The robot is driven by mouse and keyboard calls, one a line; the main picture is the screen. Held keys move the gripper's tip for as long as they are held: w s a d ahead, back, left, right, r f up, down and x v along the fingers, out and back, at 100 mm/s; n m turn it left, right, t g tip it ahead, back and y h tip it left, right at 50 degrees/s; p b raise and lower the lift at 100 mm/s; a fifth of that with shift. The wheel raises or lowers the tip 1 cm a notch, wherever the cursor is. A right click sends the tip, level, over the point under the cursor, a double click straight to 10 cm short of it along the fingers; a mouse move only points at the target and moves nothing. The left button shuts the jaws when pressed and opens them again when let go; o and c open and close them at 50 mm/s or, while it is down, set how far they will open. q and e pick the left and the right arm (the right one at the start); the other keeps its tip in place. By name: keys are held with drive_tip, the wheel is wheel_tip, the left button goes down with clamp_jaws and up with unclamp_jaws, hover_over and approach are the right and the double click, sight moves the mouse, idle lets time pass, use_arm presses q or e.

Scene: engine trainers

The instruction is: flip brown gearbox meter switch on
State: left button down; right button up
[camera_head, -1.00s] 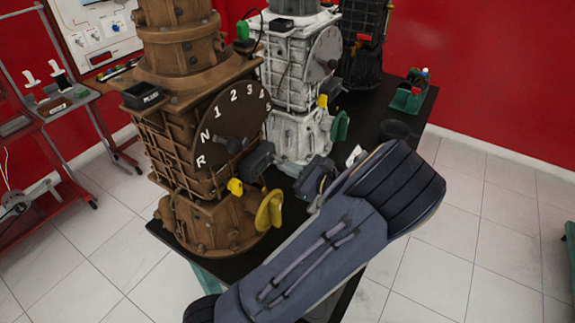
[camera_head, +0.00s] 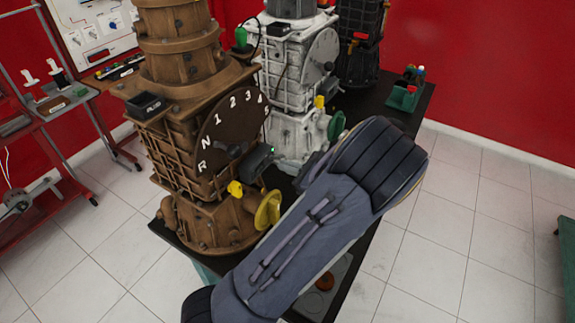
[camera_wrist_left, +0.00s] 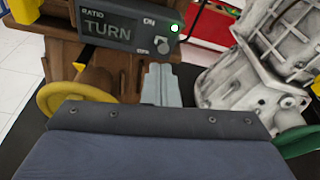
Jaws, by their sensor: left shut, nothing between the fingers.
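The brown gearbox (camera_head: 170,165) stands at the near end of the dark table, with a gear dial numbered R, N and 1 to 5. Its dark meter box (camera_head: 258,160) sits right of the dial, above a yellow handwheel (camera_head: 267,210). In the left wrist view the meter (camera_wrist_left: 108,35) reads RATIO and TURN, and a green light (camera_wrist_left: 175,28) glows at its right. The small switch (camera_wrist_left: 162,45) is near the ON and OFF marks; its exact position is unclear. My left gripper (camera_wrist_left: 161,72) is shut and empty, its tips just below the switch; contact is unclear.
A white gearbox (camera_head: 293,85) with a green handwheel (camera_head: 336,126) stands behind the brown one, and a black one (camera_head: 360,40) farther back. A green holder (camera_head: 404,97) sits at the table's far right.

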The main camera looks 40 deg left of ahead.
use_arm(q)
wheel_tip(320, 180, down, 4)
drive_tip(key=d+b, duration=0.1)
drive_tip(key=b, duration=0.1)
drive_tip(key=w+d+r, duration=0.1)
drive_tip(key=d+r, duration=0.6)
drive_tip(key=d, duration=0.1)
drive_tip(key=shift+r, duration=0.15)
drive_tip(key=shift+a, duration=0.1)
